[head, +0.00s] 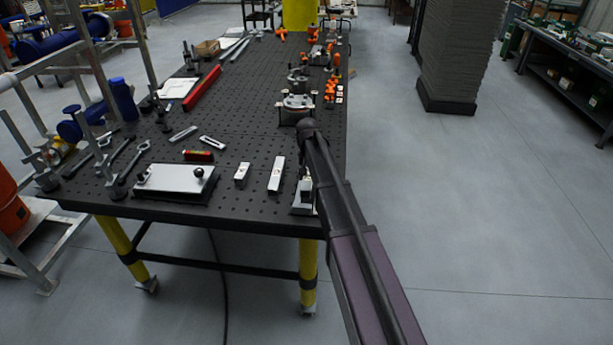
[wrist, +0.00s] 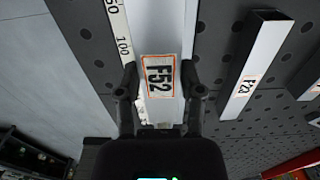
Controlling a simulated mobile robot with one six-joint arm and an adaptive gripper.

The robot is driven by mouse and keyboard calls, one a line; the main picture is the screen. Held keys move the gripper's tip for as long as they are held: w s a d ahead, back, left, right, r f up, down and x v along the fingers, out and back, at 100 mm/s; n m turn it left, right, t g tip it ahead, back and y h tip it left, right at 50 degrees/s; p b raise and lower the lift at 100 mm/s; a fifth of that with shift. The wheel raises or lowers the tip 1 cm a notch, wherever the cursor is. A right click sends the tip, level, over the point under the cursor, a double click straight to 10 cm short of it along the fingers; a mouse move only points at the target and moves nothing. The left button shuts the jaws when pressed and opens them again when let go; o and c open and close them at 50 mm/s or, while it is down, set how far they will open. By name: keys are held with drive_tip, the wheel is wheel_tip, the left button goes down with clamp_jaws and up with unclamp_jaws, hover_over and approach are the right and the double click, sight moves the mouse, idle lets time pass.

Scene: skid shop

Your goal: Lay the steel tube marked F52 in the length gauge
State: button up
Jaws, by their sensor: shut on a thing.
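The length gauge (wrist: 118,22) shows beside the tube as a pale strip with a printed scale, 50 and 100 readable. The tube lines up roughly along this strip; I cannot tell whether it touches the gauge bed or is held just above it. In the head view the gauge (head: 299,208) is at the table's near right corner, and my arm hides much of it and the gripper.
A second labelled tube (wrist: 252,62) lies to the right in the wrist view. In the head view, two short tubes (head: 276,174) (head: 242,172) lie left of the gauge, then a plate with a black knob (head: 172,180). A round fixture (head: 297,103) stands farther back on the perforated table (head: 245,110).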

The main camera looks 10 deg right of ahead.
drive_tip(key=shift+s+f+b, duration=0.15)
drive_tip(key=shift+f+b, duration=0.15)
drive_tip(key=shift+f, duration=0.25)
idle(0.5)
drive_tip(key=shift+f+b, duration=1.4)
drive_tip(key=shift+f, duration=0.05)
idle(1.5)
drive_tip(key=o, duration=1.2)
drive_tip(key=shift+o, duration=0.7)
drive_tip(key=shift+r, duration=0.2)
drive_tip(key=shift+s+r+p, duration=0.1)
drive_tip(key=shift+r+p, duration=1.25)
drive_tip(key=shift+p, duration=0.15)
